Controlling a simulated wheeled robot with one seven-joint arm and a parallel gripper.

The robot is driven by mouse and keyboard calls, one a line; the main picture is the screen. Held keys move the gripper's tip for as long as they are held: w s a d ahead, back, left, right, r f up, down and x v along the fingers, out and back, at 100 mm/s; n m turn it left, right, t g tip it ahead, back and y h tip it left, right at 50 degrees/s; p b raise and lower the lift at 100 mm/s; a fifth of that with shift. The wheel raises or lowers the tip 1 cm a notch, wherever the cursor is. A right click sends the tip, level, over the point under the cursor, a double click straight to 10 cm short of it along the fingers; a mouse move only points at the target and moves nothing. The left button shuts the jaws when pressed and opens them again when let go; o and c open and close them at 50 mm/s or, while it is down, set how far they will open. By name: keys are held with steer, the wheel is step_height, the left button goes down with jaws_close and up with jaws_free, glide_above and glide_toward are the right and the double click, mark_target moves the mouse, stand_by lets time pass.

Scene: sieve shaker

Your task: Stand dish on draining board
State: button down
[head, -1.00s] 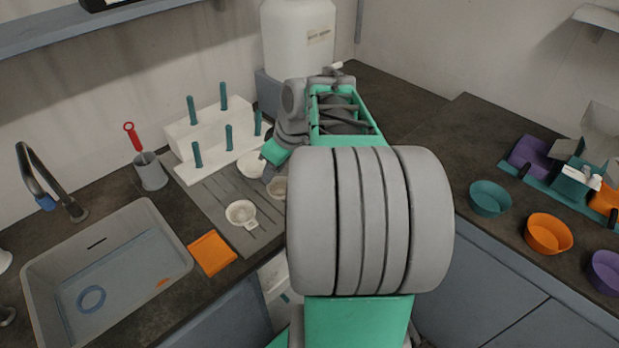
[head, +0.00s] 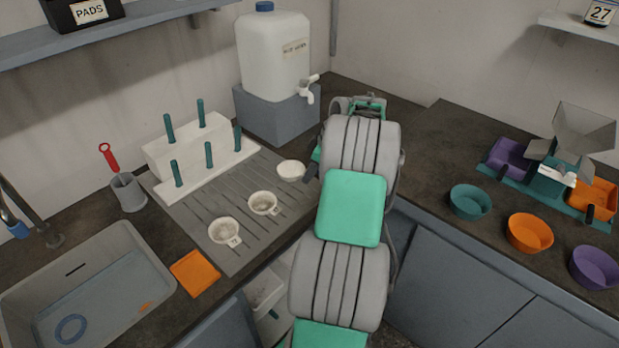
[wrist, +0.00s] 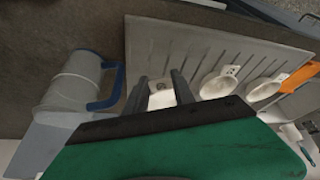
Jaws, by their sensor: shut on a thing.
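The dish in my gripper (head: 312,173) is a small white round dish (head: 291,170) at the far right part of the grey grooved draining board (head: 238,258). It looks about level; I cannot tell whether it touches the board. In the wrist view my gripper (wrist: 162,88) is shut on its white tab (wrist: 162,99). Two more white dishes with tabs, a middle one (head: 263,203) and a near one (head: 224,230), lie on the board. A white stepped rack (head: 190,150) with several teal pegs stands along the board's back.
A white water container (head: 273,55) on a grey block stands behind the board. The sink (head: 110,240), orange pad (head: 195,273) and grey cup (head: 128,193) are to the left. Coloured bowls (head: 530,233) stand right. In the wrist view a grey vessel with a blue handle (wrist: 72,85) is at left.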

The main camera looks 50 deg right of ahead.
steer(key=shift+w+d+f, duration=0.2)
steer(key=shift+w+f, duration=0.05)
steer(key=shift+f, duration=0.05)
steer(key=shift+w+f, duration=0.1)
steer(key=shift+f, duration=1.75)
steer(key=c, duration=1.4)
jaws_free()
steer(key=shift+o, duration=0.3)
